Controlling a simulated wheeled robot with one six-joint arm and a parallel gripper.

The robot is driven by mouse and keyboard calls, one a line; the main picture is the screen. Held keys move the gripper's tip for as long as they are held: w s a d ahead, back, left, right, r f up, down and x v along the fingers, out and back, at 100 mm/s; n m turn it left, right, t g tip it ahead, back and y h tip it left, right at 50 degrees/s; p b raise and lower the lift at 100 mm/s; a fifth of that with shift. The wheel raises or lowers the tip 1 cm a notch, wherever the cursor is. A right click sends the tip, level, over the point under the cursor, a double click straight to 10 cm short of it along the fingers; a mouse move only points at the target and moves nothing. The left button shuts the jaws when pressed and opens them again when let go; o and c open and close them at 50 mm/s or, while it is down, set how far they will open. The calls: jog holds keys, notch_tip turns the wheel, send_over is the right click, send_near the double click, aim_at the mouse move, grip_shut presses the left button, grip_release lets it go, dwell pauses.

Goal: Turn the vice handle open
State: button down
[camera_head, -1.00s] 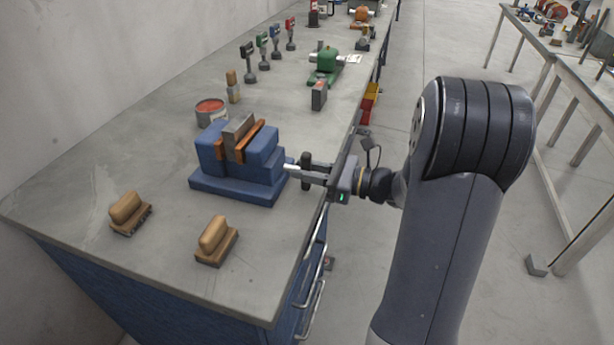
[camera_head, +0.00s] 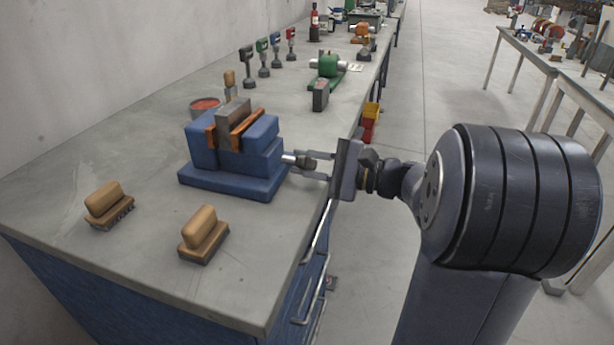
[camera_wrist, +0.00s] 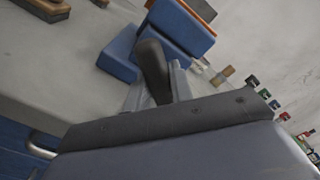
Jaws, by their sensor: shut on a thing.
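The blue vice (camera_head: 228,180) stands on the workbench near its right edge, with orange jaw faces and a grey block (camera_head: 233,125) between them. Its handle is largely hidden by my gripper in the head view; in the wrist view the dark handle (camera_wrist: 153,66) shows between my fingers. My gripper (camera_head: 305,164) reaches in from the right at the vice's screw end. It is shut on the handle, also in the wrist view (camera_wrist: 158,88). The wrist view is tilted.
Two wooden brushes (camera_head: 108,205) (camera_head: 203,234) lie in front of the vice. A grey block (camera_head: 320,95) and a green machine (camera_head: 329,68) are farther back. Drawer handles (camera_head: 316,262) line the bench side. The floor on the right is open.

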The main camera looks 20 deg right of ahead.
jog(key=n+b, duration=0.2)
jog(key=b, duration=0.1)
jog(key=n+b, duration=0.3)
jog(key=shift+f, duration=0.4)
jog(key=shift+r+n+b, duration=0.15)
jog(key=shift+n+b, duration=0.85)
jog(key=shift+n, duration=0.1)
jog(key=c, duration=1.2)
grip_release()
jog(key=shift+c, duration=0.2)
jog(key=shift+r, duration=0.1)
jog(key=shift+s, duration=0.1)
jog(key=p+v, duration=0.2)
jog(key=v, duration=0.8)
jog(key=shift+s+d, duration=0.2)
jog(key=shift+d, duration=0.15)
jog(key=shift+a, duration=0.1)
